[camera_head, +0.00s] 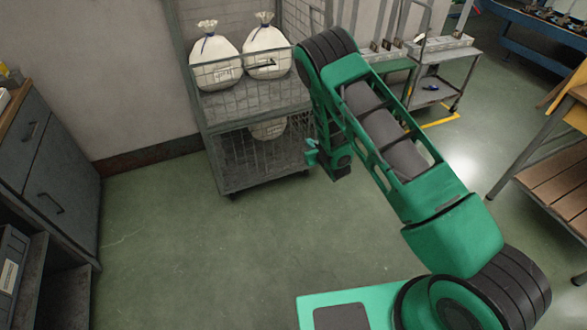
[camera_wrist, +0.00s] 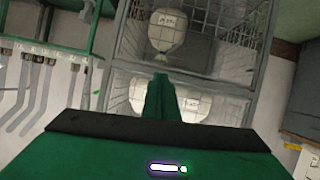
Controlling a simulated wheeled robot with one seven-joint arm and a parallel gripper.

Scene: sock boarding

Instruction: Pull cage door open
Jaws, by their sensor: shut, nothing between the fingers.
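A grey wire-mesh cage (camera_head: 207,118) on wheels stands against the back wall in the head view. White tied sacks sit on its upper shelf, and another sack shows on its lower level. Mesh panels cover its front; which one is the door I cannot tell for sure. My green gripper (camera_head: 311,155) is at the cage's front right side, by the lower level, partly hidden by my arm. In the wrist view my shut, empty gripper (camera_wrist: 160,98) points toward the cage (camera_wrist: 185,70) and its sacks. Whether it touches the mesh is not clear.
Grey cabinets (camera_head: 48,160) line the left side. A grey trolley (camera_head: 445,85) stands behind my arm at the right. A wooden-shelved bench (camera_head: 560,185) is at the far right. The green floor (camera_head: 190,245) in front of the cage is clear.

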